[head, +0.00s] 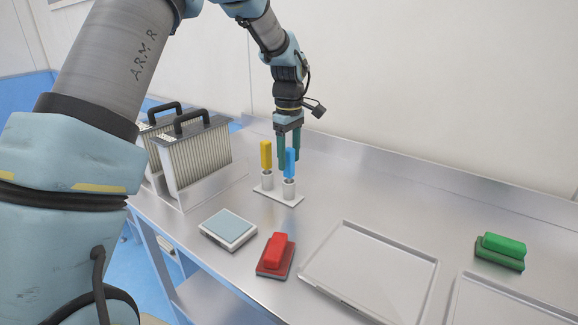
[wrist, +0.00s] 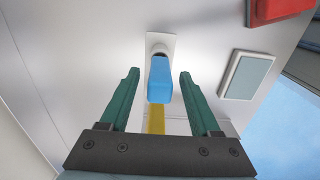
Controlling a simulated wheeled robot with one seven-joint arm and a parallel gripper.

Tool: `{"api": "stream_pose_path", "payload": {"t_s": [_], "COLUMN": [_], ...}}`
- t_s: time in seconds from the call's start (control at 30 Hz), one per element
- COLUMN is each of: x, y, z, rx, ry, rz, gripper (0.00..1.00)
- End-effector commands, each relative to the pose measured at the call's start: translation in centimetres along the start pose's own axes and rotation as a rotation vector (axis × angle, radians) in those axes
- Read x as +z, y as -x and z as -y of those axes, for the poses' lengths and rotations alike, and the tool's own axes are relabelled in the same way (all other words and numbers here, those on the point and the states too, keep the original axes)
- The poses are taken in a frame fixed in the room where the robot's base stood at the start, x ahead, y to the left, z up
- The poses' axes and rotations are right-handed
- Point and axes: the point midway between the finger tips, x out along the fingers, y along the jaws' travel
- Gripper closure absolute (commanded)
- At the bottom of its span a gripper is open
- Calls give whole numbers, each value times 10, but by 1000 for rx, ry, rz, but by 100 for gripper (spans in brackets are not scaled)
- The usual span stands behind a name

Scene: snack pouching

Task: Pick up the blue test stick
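The blue test stick (head: 290,162) stands upright in the right cup of a small white holder (head: 277,195) on the metal table. A yellow stick (head: 266,154) stands in the holder's other cup. My gripper (head: 288,165) is at the blue stick, pointing down, its green fingers apart. In the wrist view the blue stick (wrist: 160,82) lies between the two open fingertips (wrist: 160,73), with a gap on each side. The yellow stick (wrist: 156,120) is partly hidden behind the blue one there.
Left of the holder stand filter-like boxes with black handles (head: 193,155). In front are a white pad with a blue-grey top (head: 229,227) and a red block (head: 276,252). A metal tray (head: 372,268) and a green block (head: 501,250) lie to the right. Table behind the tray is clear.

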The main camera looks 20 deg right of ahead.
Motion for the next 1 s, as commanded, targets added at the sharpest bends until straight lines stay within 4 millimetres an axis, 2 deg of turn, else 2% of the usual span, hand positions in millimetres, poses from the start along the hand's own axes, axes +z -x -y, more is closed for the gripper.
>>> {"api": "stream_pose_path", "payload": {"t_s": [0.07, 0.53, 1.0], "x": [0, 0, 0], "y": [0, 0, 2], "z": [0, 0, 0], "rx": [0, 0, 1], "ry": [0, 0, 0], "rz": [0, 0, 0], "gripper": [47, 100, 100]}}
